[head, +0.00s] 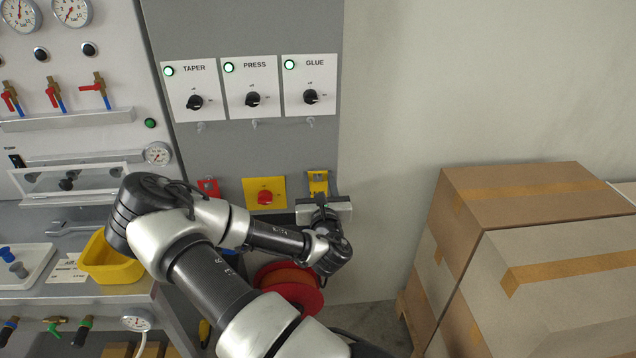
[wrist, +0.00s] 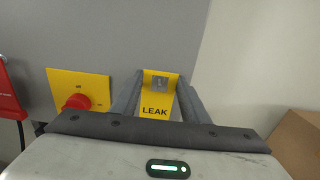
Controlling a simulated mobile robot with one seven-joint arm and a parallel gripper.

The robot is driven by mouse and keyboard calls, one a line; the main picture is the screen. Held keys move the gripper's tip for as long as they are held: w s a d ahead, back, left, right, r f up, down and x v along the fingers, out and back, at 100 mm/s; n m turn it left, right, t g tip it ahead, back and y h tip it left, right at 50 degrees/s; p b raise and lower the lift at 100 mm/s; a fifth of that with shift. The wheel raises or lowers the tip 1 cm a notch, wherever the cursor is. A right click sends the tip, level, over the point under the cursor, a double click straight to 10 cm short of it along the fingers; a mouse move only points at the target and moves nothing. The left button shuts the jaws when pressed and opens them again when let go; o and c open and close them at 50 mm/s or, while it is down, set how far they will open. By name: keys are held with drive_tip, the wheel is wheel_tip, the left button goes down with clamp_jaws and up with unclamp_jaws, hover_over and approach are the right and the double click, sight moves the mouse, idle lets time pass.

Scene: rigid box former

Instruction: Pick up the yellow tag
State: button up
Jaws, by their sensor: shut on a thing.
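The yellow tag (wrist: 157,95) reads LEAK in the wrist view and lies between the two fingers of my gripper (wrist: 157,100). In the head view the tag (head: 318,182) shows at the lower right of the grey panel, just above my gripper (head: 322,200). My gripper is shut on the tag. A grey metal piece shows at the tag's upper part. I cannot tell whether the tag still touches the panel or a hook behind it.
A yellow plate with a red knob (head: 265,195) is just left of the tag. A red item (head: 208,187) hangs further left. Three switch boxes, including GLUE (head: 309,85), sit above. Stacked cardboard boxes (head: 535,230) stand at right. A yellow bin (head: 112,262) stands at left.

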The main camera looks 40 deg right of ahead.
drive_tip(key=p+v, duration=0.7)
drive_tip(key=v, duration=1)
drive_tip(key=shift+w+a, duration=0.15)
